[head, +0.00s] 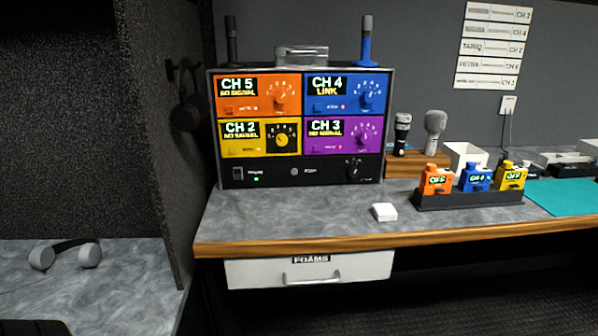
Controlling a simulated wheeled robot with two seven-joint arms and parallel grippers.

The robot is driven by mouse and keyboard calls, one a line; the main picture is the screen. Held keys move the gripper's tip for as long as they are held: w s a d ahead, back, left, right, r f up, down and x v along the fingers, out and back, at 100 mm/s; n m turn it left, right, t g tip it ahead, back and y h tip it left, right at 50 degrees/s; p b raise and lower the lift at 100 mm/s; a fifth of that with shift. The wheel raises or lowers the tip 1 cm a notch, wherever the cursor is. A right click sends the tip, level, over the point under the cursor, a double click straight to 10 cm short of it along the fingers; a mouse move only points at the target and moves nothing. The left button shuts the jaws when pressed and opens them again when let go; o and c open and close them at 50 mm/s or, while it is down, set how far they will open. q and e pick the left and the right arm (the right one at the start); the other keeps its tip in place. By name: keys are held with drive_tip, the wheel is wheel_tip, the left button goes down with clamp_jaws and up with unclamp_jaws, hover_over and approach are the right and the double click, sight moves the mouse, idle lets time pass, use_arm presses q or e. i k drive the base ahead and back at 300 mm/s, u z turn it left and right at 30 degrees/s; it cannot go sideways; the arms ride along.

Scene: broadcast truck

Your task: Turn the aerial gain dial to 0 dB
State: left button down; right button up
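A receiver rack (215,130) stands on the desk against the back wall, with orange, blue, yellow and purple channel modules above a black bottom panel (315,174). A small black dial (353,168) sits at the right of that panel. It may be the aerial gain dial, but its label and marks are too small to read, so I cannot tell its setting. Each channel module also has a dial, the yellow one (282,139) on a black square. Neither of my grippers is in view.
The desk (290,215) is clear in front of the rack except for a small white block (384,211). A dark holder (470,200) with orange, blue and yellow packs stands to the right. A dark partition (150,120) rises left of the rack. Two antennas, one blue (366,45), stand on top.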

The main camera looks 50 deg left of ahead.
sight(353, 172)
drive_tip(key=u, duration=1.1)
drive_tip(key=i, duration=0.35)
drive_tip(key=z, duration=0.05)
